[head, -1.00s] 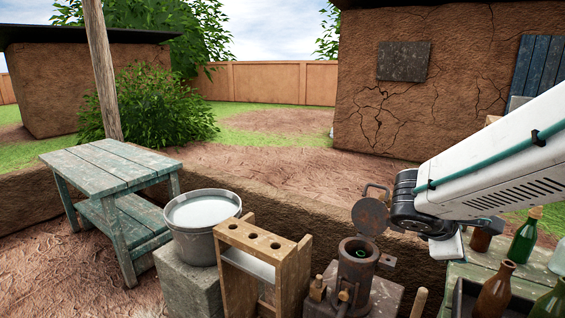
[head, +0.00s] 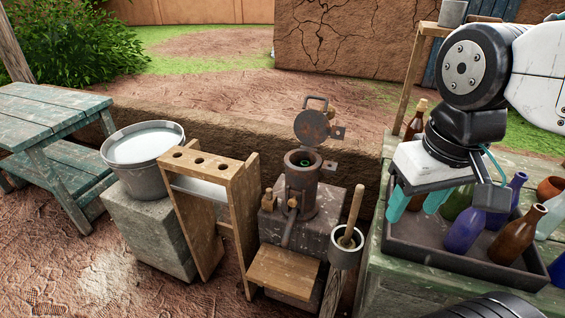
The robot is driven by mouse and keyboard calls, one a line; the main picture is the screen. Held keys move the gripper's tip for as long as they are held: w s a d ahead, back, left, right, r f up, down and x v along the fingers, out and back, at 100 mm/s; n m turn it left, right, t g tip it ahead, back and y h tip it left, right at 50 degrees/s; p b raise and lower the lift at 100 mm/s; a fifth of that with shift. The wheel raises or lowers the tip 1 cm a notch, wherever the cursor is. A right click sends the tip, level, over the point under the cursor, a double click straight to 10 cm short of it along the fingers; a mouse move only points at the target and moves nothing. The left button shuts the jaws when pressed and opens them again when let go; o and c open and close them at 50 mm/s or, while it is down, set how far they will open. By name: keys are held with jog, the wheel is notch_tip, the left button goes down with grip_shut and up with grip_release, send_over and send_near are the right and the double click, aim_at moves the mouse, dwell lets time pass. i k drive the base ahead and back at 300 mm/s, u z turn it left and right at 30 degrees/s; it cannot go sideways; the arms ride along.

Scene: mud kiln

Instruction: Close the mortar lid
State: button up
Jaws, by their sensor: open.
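The mortar (head: 301,195) is a rusty metal cylinder standing upright on a stone block. Its round lid (head: 312,126) stands raised open at the back of the rim, with a loop handle on top and a tab at its right. Something green shows inside the mouth. My gripper (head: 416,203) points down with teal fingers apart, to the right of the mortar, over the left part of a dark bottle tray. It appears empty and clear of the lid; bottles stand behind its fingers.
The dark tray (head: 450,262) of several bottles sits on a green table at right. A small pot with a wooden pestle (head: 351,205) stands right of the mortar. A wooden rack (head: 238,172) and a bucket (head: 146,178) stand left. The space above the mortar is free.

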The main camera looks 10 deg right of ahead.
aim_at(312, 126)
jog(key=u, duration=0.9)
jog(key=k, duration=1.2)
jog(key=u, duration=1.2)
jog(key=i, duration=2.45)
jog(key=z, duration=0.75)
jog(key=i, duration=1)
jog(key=z, duration=1.7)
jog(key=i, duration=0.85)
jog(key=z, duration=0.85)
